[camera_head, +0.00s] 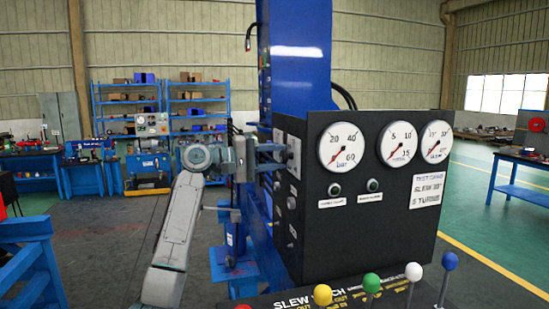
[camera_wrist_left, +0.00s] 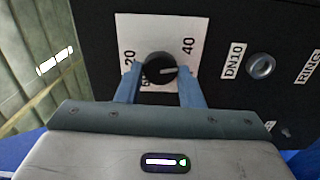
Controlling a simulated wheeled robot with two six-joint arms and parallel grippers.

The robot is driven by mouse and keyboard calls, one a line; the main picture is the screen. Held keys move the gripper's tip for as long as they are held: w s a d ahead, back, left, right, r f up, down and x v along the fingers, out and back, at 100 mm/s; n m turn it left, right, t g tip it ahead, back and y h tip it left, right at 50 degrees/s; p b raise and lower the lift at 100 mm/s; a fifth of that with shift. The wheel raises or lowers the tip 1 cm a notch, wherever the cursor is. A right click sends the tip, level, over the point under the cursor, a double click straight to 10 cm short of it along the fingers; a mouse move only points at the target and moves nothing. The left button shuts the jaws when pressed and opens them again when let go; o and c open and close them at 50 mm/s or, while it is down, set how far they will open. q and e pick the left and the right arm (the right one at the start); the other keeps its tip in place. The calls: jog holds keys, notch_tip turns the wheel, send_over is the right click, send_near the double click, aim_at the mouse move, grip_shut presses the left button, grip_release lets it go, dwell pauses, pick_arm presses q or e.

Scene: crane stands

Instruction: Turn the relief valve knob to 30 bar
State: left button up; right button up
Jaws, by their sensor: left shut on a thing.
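The relief valve knob (camera_wrist_left: 160,68) is a round black knob with a white pointer mark, on a white scale plate (camera_wrist_left: 135,35) marked 20 and 40. In the left wrist view the pointer mark lies toward the right of the picture, below the 40. My left gripper (camera_wrist_left: 160,84) has its two blue fingers on either side of the knob and is shut on it. In the head view my left gripper (camera_head: 278,157) reaches the left side of the black panel box (camera_head: 300,250); the knob itself is not clear there. My right gripper is not in view.
The box front carries a bar gauge (camera_head: 341,147) marked 20, 40, 60, its red needle toward the lower left, and two more gauges. Several coloured ball levers (camera_head: 371,283) stand in front. A blue column (camera_head: 297,60) rises behind. Small fittings sit beside the knob.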

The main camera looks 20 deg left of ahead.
pick_arm(q)
jog(key=o, duration=0.8)
jog(key=shift+r, duration=0.1)
jog(key=shift+o, duration=0.7)
jog(key=shift+a, duration=0.1)
jog(key=shift+s+a+f+b, duration=0.15)
jog(key=shift+a+f+b, duration=0.1)
jog(key=shift+b, duration=0.1)
jog(key=b+v, duration=0.5)
jog(key=v, duration=0.5)
jog(key=shift+r, duration=0.2)
jog(key=shift+s, duration=0.1)
